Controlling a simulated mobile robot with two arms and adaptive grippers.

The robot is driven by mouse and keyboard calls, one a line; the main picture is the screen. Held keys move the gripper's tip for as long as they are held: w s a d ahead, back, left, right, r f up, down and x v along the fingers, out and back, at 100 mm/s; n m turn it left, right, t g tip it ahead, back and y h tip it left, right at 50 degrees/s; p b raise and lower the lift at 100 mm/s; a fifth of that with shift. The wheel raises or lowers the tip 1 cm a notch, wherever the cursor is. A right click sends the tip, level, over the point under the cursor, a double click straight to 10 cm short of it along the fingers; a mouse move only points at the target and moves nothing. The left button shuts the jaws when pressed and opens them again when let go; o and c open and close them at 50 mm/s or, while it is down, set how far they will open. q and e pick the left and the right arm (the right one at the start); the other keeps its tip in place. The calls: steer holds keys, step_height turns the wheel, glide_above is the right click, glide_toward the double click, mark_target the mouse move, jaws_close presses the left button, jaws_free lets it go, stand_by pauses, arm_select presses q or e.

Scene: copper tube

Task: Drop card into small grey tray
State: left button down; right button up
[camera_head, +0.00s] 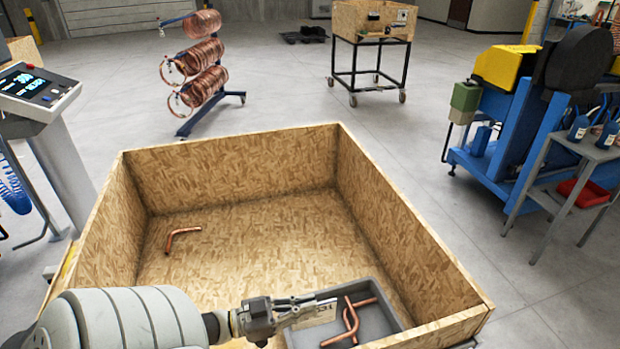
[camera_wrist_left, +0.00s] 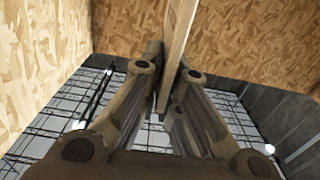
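My left gripper (camera_head: 308,301) reaches into the wooden crate from the front left. It is shut on a thin pale card (camera_head: 324,314), which it holds at the left part of the small grey tray (camera_head: 378,326). In the left wrist view the card (camera_wrist_left: 178,55) shows edge-on, upright between the two fingers (camera_wrist_left: 168,85). The tray sits in the near right corner of the crate. I cannot tell whether the card touches the tray. My right gripper is not in view.
The open wooden crate (camera_head: 235,172) has high walls on its sides and back. Another bent copper tube (camera_head: 182,237) lies on its floor at the left. The middle of the crate floor is clear. A control panel (camera_head: 38,88) stands outside at the left.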

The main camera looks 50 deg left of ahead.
arm_select(q)
steer(key=f, duration=0.1)
steer(key=w+f, duration=0.1)
steer(key=f, duration=0.2)
steer(key=shift+w+d+f, duration=0.1)
steer(key=shift+w+f, duration=0.15)
steer(key=shift+f, duration=0.15)
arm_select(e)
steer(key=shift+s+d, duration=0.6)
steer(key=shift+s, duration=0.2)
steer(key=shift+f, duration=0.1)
arm_select(q)
steer(key=shift+f+b, duration=0.4)
steer(key=shift+f, duration=0.25)
steer(key=c, duration=1.6)
jaws_free()
steer(key=shift+c, duration=0.2)
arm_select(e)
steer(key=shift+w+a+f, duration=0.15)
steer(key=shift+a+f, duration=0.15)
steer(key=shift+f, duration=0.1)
arm_select(q)
steer(key=shift+r, duration=0.15)
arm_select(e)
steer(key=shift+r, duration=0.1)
